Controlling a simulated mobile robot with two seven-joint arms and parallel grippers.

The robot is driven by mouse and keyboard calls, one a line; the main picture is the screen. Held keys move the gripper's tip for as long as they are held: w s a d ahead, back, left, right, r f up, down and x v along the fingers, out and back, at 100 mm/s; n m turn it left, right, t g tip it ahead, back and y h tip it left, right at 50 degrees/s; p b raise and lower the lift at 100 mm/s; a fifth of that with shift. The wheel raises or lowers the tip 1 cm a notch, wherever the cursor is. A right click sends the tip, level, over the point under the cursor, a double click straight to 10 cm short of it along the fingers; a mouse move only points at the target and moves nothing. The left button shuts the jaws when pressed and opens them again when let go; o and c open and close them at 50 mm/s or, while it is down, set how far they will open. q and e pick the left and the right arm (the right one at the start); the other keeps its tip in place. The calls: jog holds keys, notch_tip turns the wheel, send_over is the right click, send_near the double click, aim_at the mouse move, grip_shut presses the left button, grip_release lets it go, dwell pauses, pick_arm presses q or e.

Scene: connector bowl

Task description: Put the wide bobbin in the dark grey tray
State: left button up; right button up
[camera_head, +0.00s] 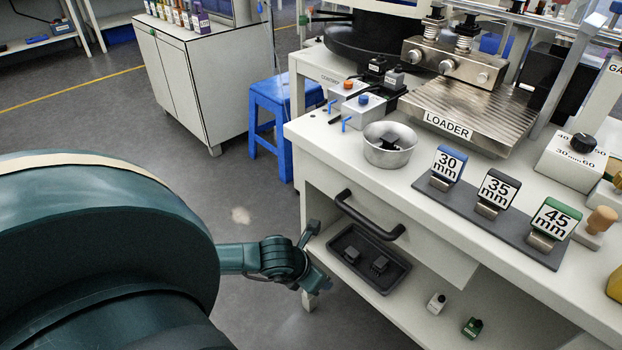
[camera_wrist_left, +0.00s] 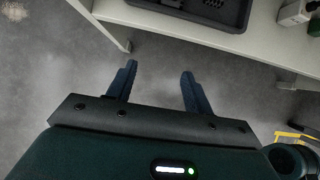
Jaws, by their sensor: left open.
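The dark grey tray (camera_head: 345,232) lies on the lower shelf of the workbench, with two small dark pieces (camera_head: 351,254) in it. Its edge also shows at the top of the left wrist view (camera_wrist_left: 160,7). I cannot make out which thing is the wide bobbin. A metal bowl (camera_head: 388,156) on the bench top holds a small dark piece (camera_head: 391,139). My left gripper (camera_head: 314,258) is open and empty, left of the tray near the shelf's edge. Its spread fingers (camera_wrist_left: 158,84) are over bare floor in the left wrist view. My right gripper is not in view.
A drawer with a black handle (camera_head: 370,217) is above the shelf. A white piece (camera_head: 437,303) and a green piece (camera_head: 472,327) are on the shelf, right of the tray. Size stands (camera_head: 494,192) line the bench top. A blue stool (camera_head: 270,120) is behind.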

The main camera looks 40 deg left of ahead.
pick_arm(q)
jog(key=s+d+r+n+h, duration=0.1)
jog(key=s+d+h, duration=0.45)
jog(key=d, duration=0.65)
jog(key=s+d+r+n+t+h, duration=0.2)
jog(key=d+r+n+h, duration=0.45)
jog(key=d+r, duration=0.4)
jog(key=w+a+r+n+t+y, duration=0.1)
jog(key=a+r+n+t+y, duration=0.1)
jog(key=n, duration=0.9)
jog(key=w+a+r+n+t+y, duration=0.1)
jog(key=r+n+t+y, duration=0.3)
jog(key=n, duration=0.8)
jog(key=shift+w+a+r+t+y, duration=0.2)
jog(key=shift+a+r+t+y, duration=0.15)
jog(key=shift+a+t, duration=0.3)
jog(key=shift+n, duration=0.25)
